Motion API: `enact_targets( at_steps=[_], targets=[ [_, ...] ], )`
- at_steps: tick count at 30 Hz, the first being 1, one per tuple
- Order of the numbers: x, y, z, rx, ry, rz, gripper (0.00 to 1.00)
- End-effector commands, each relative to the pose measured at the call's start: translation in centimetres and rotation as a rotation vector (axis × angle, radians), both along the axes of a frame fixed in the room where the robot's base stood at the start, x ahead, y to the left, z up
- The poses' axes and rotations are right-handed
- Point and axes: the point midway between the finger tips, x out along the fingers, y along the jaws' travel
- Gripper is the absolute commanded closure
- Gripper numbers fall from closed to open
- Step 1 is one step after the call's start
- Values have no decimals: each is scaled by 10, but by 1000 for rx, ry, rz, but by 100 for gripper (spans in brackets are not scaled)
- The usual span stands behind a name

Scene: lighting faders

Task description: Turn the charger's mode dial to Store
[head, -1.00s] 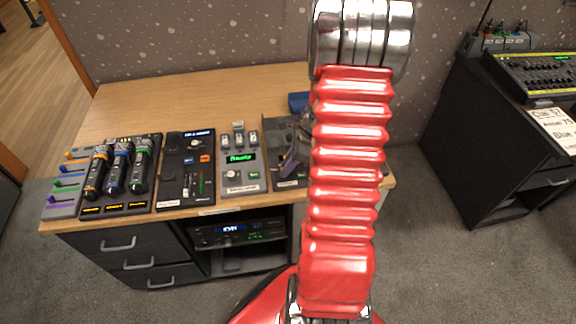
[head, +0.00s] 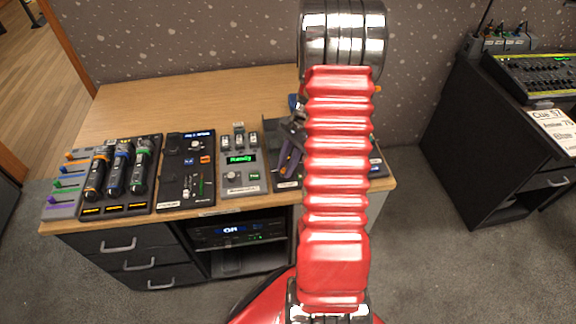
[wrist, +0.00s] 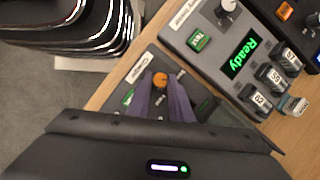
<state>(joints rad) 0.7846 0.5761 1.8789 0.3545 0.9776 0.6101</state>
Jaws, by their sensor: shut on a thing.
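The charger (head: 287,185) is a dark panel on the desk, named by its label, which also shows in the wrist view (wrist: 137,68). My gripper (head: 289,172) comes down over it, with the red arm hiding its right side in the head view. In the wrist view my gripper (wrist: 160,83) has its two purple fingers on either side of an orange-topped dial (wrist: 160,79), closed on it. The dial's pointer and its mode markings, including Store, cannot be read. A green patch shows on the panel beside the left finger.
Left of the charger stands a grey tester (head: 239,178) reading "Ready", with small packs behind it. Further left are a black panel (head: 172,185), a rack of handheld units (head: 118,207) and coloured sliders (head: 62,207). The desk's back left is clear.

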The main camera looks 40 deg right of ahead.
Motion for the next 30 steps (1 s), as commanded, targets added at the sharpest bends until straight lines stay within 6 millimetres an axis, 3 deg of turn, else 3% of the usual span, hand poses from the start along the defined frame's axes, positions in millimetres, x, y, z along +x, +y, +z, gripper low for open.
enact_targets(
  at_steps=[12,28,29,30],
  targets=[
    [-1,5,-2,13,10,239,100],
    [-2,6,-2,15,12,270,100],
    [-2,6,-2,15,12,270,80],
    [-2,6,-2,14,12,270,77]
  ],
)
